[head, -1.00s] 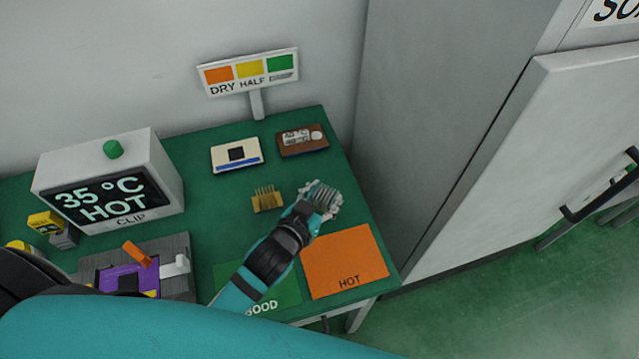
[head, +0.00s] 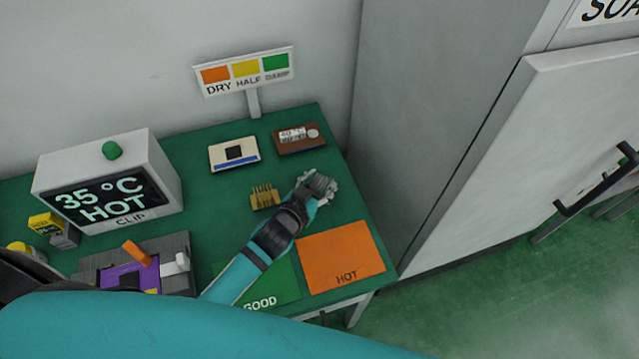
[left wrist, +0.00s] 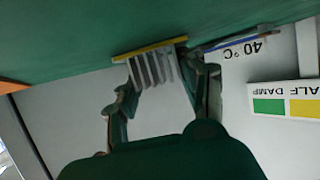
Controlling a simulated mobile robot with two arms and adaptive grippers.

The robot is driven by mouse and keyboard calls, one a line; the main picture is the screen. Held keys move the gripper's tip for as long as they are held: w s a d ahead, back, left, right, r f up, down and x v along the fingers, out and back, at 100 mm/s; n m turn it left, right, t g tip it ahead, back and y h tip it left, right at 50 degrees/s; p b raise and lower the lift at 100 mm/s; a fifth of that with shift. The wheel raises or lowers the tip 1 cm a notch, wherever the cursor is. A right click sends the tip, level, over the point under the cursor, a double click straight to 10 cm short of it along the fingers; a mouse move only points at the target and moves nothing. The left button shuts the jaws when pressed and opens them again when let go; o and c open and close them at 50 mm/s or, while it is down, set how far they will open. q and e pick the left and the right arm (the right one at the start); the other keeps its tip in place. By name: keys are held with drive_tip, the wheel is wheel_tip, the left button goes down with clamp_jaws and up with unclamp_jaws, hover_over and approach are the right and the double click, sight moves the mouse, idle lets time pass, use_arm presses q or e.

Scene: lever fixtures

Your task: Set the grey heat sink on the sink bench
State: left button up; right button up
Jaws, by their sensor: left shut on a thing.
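My left gripper (head: 316,186) is shut on the grey heat sink (left wrist: 153,68), whose fins show between the fingers in the left wrist view. In the head view the gripper is over the right part of the green bench (head: 215,200), right of a gold finned heat sink (head: 265,196) and behind the orange HOT mat (head: 341,258). A yellow strip (left wrist: 150,48) shows at the fins' bench-side end; I cannot tell what it belongs to. Whether the grey heat sink touches the bench is unclear. My right gripper is not in view.
A cream board (head: 233,154) and a brown meter (head: 299,138) lie at the back. A DRY/HALF/DAMP sign (head: 245,72) stands behind. The green GOOD mat (head: 272,283) is at the front. A CLIP display (head: 108,195) and lever fixture (head: 165,268) are at left.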

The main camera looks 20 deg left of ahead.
use_arm(q)
drive_tip(key=o, duration=1.2)
drive_tip(key=shift+r, duration=0.1)
drive_tip(key=v, duration=1.2)
drive_tip(key=shift+r+b, duration=0.1)
drive_tip(key=shift+b, duration=0.2)
